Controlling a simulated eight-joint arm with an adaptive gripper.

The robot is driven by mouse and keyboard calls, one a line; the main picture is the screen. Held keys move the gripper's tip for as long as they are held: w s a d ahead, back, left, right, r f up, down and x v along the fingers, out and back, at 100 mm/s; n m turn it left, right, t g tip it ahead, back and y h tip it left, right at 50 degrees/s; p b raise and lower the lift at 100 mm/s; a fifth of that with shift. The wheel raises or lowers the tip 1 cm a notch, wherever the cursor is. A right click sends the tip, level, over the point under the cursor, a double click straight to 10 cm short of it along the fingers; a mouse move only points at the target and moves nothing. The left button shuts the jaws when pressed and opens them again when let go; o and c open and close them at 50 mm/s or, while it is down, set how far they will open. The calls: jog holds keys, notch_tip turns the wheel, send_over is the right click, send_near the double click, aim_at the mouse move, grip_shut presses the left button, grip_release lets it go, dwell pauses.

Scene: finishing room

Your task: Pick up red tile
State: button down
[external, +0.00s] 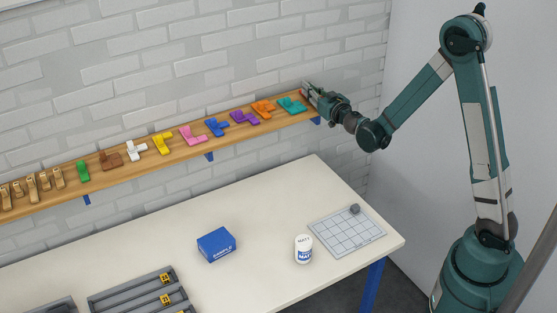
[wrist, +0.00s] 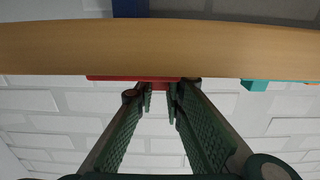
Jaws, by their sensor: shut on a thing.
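The red tile (wrist: 115,78) shows in the wrist view as a thin red strip along the edge of the wooden shelf, reaching between my fingertips. My gripper (wrist: 161,88) is shut on it, with the two padded fingers on either side of its red part. In the external view my gripper (external: 311,93) is at the right end of the shelf, beside the teal tile (external: 291,105).
The wooden shelf (external: 130,168) carries a row of coloured tiles, with an orange tile (external: 263,108) left of the teal one. Below, the white table (external: 270,205) holds a blue box (external: 216,244), a white jar (external: 303,249), a gridded mat (external: 345,236) and a grey tray (external: 120,294).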

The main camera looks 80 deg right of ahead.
jog(key=shift+r, duration=4.65)
